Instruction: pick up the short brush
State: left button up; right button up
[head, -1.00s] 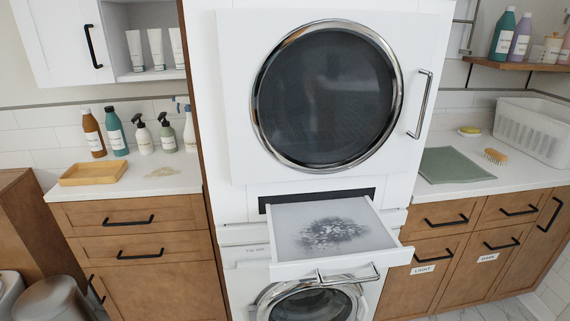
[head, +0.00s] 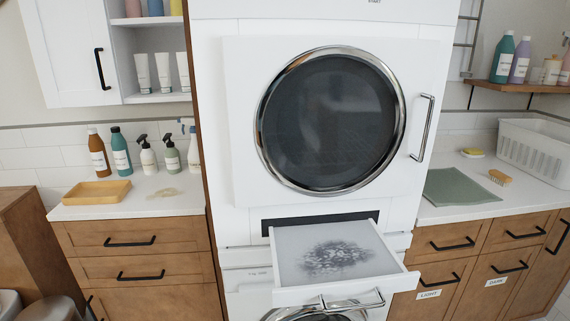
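A short wooden brush with pale bristles (head: 499,177) lies on the right white counter. It is between the green mat and the white basket. Neither of my grippers shows in the head view.
A green mat (head: 458,187), a yellow sponge on a small dish (head: 473,153) and a white basket (head: 537,148) share the right counter (head: 478,211). A lint-covered drawer (head: 382,270) juts out below the dryer (head: 330,118). Bottles (head: 121,152) and a wooden tray (head: 97,192) stand on the left counter.

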aim_at(500, 176)
jog(key=z, duration=1.45)
